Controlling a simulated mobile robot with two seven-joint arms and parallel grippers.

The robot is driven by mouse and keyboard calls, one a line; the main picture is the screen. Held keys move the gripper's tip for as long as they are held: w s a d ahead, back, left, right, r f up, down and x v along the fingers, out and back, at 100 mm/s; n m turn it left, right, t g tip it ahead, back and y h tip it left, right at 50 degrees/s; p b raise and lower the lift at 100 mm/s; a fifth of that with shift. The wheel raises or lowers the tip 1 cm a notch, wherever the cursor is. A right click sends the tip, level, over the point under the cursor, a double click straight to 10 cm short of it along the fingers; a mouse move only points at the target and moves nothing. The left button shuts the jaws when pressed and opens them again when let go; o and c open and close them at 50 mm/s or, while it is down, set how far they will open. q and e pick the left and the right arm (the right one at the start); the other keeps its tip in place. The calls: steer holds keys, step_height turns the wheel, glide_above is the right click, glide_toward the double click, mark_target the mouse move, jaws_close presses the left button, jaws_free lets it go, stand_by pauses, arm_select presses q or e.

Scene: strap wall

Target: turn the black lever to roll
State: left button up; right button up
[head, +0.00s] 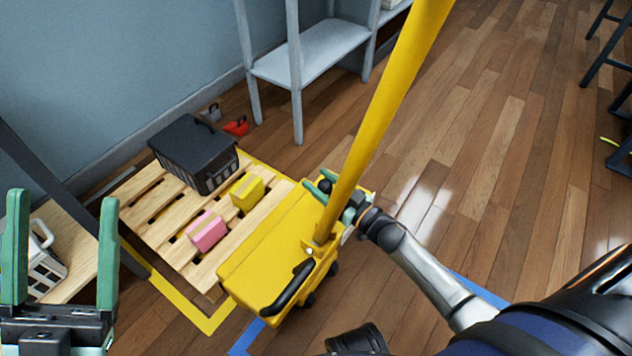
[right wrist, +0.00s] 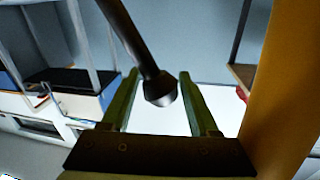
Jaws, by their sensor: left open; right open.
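A yellow wheeled machine (head: 262,245) with a tall slanted yellow pole (head: 390,105) stands in the middle of the head view. My right gripper (head: 318,182) is at its far right side, partly hidden behind the pole. In the right wrist view my right gripper (right wrist: 158,78) is open. A black lever (right wrist: 135,45) with a thick rounded end lies between its green fingers, with gaps on both sides. Only a dark end of this lever (head: 325,185) shows in the head view. My left gripper (head: 60,198) is open and empty at the lower left.
A wooden pallet (head: 175,215) beside the machine carries a black crate (head: 193,153), a yellow block (head: 247,192) and a pink block (head: 206,231). A curved black handle (head: 289,289) is on the machine's near end. Grey shelving (head: 310,50) stands behind.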

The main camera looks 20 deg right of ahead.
steer(key=shift+x, duration=0.85)
steer(key=shift+c, duration=0.3)
jaws_close()
stand_by(0.5)
